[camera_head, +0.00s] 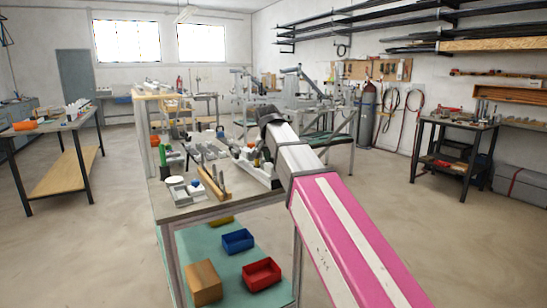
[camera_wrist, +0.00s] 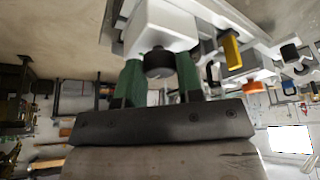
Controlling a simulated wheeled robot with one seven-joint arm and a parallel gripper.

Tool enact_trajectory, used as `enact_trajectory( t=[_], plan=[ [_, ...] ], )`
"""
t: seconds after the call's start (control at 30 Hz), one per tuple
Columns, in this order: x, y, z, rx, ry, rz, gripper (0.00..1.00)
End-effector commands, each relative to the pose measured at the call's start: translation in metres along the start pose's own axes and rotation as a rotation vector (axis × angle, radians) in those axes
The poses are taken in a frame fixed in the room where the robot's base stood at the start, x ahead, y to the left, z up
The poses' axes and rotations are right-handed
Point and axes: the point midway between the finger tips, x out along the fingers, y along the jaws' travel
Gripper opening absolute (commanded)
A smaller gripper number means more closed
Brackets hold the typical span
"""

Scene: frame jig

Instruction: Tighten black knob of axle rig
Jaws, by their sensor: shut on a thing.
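The black knob (camera_wrist: 158,63) is in the upper middle of the wrist view, on the end of the white and grey axle rig (camera_wrist: 160,25). My gripper (camera_wrist: 160,72) has two green fingers, one on each side of the knob, and is shut on it. The knob's far side is hidden. In the head view my arm reaches over the workbench (camera_head: 200,207) to the rig (camera_head: 262,181) near its right edge. My arm hides part of the rig there, and the knob cannot be made out.
A yellow handle (camera_wrist: 232,50) stands close to the right finger in the wrist view. Several tools and fixtures crowd the bench top. Blue (camera_head: 238,241) and red (camera_head: 262,274) bins and a cardboard box (camera_head: 204,284) sit on the lower shelf. Floor to the left is open.

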Motion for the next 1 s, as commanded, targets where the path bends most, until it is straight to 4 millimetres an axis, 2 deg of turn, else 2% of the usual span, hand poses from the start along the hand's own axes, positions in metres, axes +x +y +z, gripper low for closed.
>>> enact_trajectory(
  t=[0.4, 1.0],
  plan=[
    [0.0002, -0.0014, 0.0001, 0.23, -0.002, 0.096, 0.1],
    [0.0003, -0.0013, 0.0008, 0.285, -0.004, 0.117, 0.1]
  ],
)
